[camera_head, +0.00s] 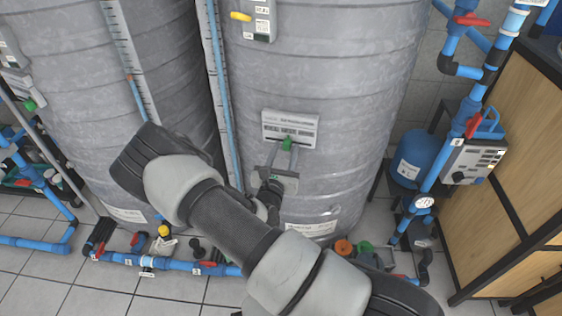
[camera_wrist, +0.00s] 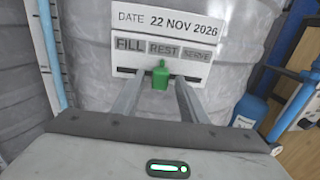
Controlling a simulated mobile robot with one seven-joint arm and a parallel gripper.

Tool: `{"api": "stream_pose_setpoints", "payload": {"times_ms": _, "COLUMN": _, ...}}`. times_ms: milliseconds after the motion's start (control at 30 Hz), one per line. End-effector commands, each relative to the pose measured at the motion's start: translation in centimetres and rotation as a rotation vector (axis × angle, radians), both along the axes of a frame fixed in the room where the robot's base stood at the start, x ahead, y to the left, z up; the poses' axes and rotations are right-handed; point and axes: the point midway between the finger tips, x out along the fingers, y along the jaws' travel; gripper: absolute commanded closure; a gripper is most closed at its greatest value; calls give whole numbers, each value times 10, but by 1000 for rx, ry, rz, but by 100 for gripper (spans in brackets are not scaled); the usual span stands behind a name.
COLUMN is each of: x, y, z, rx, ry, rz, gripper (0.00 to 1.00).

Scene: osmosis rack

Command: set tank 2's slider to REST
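The slider is a green knob (camera_wrist: 160,75) on a slot under a label plate (camera_wrist: 165,22) on a grey tank. In the wrist view the plate reads FILL, REST and SERVE, and the knob appears below REST. In the head view the knob (camera_head: 287,143) sits near the middle of the plate (camera_head: 290,120). My gripper (camera_wrist: 159,84) is open, with one finger on each side of the knob. Small gaps show between knob and fingers. In the head view my gripper (camera_head: 282,150) is right below the plate. The tank number is not readable.
A second grey tank (camera_head: 60,100) stands at the left. Blue pipes with red valves (camera_head: 130,260) run along the floor in front. At the right are a blue vessel (camera_head: 415,155), a control box (camera_head: 475,160) and a wooden cabinet (camera_head: 515,150).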

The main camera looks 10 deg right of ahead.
Motion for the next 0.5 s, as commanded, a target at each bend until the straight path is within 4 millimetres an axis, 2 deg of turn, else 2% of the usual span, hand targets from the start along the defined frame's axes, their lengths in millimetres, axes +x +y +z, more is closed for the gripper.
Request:
{"api": "stream_pose_setpoints", "payload": {"times_ms": 167, "x": -22, "y": 12, "z": 1, "rx": 0, "ry": 4, "rz": 2, "gripper": 61}}
{"api": "stream_pose_setpoints", "payload": {"times_ms": 500, "x": -96, "y": 50, "z": 1, "rx": 0, "ry": 4, "rz": 4, "gripper": 61}}
